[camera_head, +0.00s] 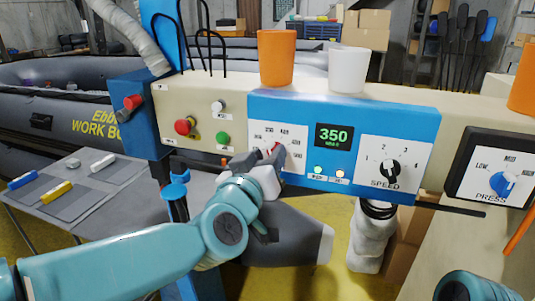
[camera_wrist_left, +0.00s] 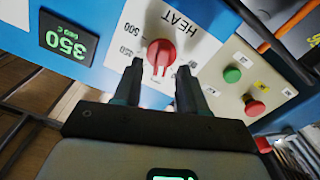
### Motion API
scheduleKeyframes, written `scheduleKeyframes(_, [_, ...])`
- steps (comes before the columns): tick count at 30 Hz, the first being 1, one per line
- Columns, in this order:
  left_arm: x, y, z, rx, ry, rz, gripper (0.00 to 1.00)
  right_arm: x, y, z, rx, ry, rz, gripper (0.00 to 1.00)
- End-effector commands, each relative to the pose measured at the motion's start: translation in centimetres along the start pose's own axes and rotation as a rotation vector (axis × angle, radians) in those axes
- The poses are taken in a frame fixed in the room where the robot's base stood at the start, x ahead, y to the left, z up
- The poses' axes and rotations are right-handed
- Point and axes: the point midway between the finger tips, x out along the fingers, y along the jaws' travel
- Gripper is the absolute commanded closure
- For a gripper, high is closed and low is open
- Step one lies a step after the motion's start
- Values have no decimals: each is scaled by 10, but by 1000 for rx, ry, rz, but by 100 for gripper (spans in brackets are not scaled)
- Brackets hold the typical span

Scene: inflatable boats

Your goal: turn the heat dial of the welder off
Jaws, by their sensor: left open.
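The heat dial is a red knob on a white plate marked HEAT. In the wrist view the heat dial (camera_wrist_left: 160,54) shows clear and tilted, with its pale marks toward the gripper. In the head view the gripper hides most of the heat dial (camera_head: 273,148). My left gripper (camera_head: 258,160) is open in front of it. In the wrist view the fingers of the left gripper (camera_wrist_left: 158,82) stand on either side of the dial's lower edge, seemingly apart from it. The welder's blue panel (camera_head: 430,125) has a green display (camera_head: 334,136) reading 350. My right gripper is out of view.
Right of the heat dial is a black SPEED dial (camera_head: 390,171), then a blue PRESS dial (camera_head: 504,184). Left are red (camera_head: 184,126) and green (camera_head: 222,138) buttons. Orange (camera_head: 276,58) and white (camera_head: 348,70) cups stand on top. A side table (camera_head: 100,205) is at left.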

Motion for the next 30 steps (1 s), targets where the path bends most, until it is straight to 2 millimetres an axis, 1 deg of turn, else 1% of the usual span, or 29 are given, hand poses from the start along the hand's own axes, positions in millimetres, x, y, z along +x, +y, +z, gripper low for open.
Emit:
scheduleKeyframes(3, [6,0,0,0,-1,0,58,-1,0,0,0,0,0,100])
scheduleKeyframes(10, [6,0,0,0,0,0,58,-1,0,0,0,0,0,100])
scheduleKeyframes(11, [6,0,0,0,0,0,62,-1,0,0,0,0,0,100])
scheduleKeyframes(12, [6,0,0,0,0,0,75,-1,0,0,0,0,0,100])
scheduleKeyframes(14, [6,0,0,0,0,0,94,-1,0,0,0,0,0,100])
scheduleKeyframes(15, [6,0,0,0,-1,0,100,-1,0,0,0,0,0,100])
scheduleKeyframes(23, [6,0,1,-11,-1,1,100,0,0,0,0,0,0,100])
scheduleKeyframes(30, [6,-1,2,-101,-1,0,100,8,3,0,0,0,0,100])
